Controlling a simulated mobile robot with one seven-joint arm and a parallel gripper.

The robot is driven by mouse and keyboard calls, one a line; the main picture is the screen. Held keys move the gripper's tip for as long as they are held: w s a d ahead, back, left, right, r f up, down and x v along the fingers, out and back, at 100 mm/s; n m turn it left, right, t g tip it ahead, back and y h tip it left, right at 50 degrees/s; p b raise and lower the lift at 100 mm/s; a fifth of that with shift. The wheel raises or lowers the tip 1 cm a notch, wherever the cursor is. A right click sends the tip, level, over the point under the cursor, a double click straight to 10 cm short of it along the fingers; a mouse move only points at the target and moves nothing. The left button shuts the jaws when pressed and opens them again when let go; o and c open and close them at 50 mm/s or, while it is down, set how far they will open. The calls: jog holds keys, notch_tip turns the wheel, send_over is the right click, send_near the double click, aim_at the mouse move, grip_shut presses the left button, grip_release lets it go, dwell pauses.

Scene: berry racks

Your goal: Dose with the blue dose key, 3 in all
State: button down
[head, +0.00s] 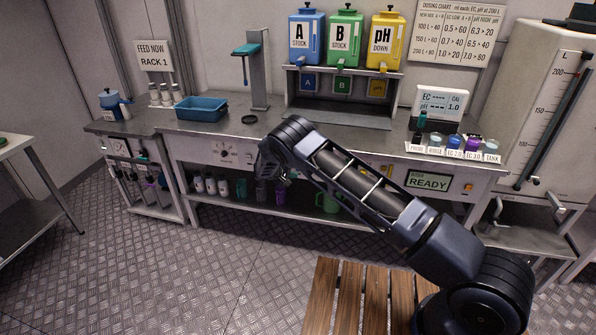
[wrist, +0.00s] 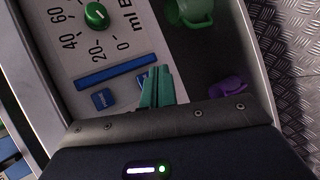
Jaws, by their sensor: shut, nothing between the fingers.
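In the wrist view, my gripper (wrist: 158,82) is shut and empty, its teal fingers together in front of a pale panel. A small blue key (wrist: 104,99) is on the panel to the left of the fingers. A second blue key (wrist: 145,80) is right beside the fingertips and partly covered by them. I cannot tell whether the tips touch it. A long blue bar (wrist: 118,70) lies above both keys. A green knob (wrist: 96,15) sits on a scale marked in ml above the bar. In the head view, my arm hides most of the gripper and this panel.
A green jug (wrist: 192,10) and a purple item (wrist: 227,87) are to the right of the panel. The bench top (head: 225,125) holds a blue tray (head: 202,108). Blue A (head: 307,35), green B (head: 345,38) and yellow pH (head: 386,40) tanks stand above. A display (head: 428,181) reads READY.

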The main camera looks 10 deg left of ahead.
jog(key=shift+w, duration=1.1)
jog(key=shift+w, duration=0.1)
dwell(1.2)
jog(key=shift+w, duration=0.35)
jog(key=shift+w, duration=0.45)
dwell(0.8)
jog(key=shift+s, duration=0.9)
jog(key=shift+s, duration=2.5)
